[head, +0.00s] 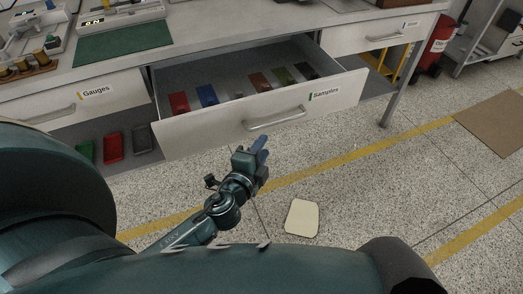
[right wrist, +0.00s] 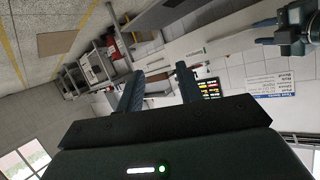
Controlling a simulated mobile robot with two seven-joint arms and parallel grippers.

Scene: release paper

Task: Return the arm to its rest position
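My left gripper (head: 262,151) hangs in front of the open Samples drawer (head: 225,127), apart from its front. Its fingers look parted, with nothing seen between them. It also shows at the upper right of the right wrist view (right wrist: 263,32), with two separate fingers. A pale cream sheet (head: 302,218) lies flat on the floor, to the right of and below the left gripper, not touching it. My right gripper (right wrist: 158,88) shows only in its wrist view; its two dark fingers are apart and empty.
The drawer holds several coloured items, including a red one (head: 179,103) and a blue one (head: 207,95). The worktop (head: 205,35) is above it. A red bin (head: 437,50) stands at the back right. The speckled floor in front is mostly clear.

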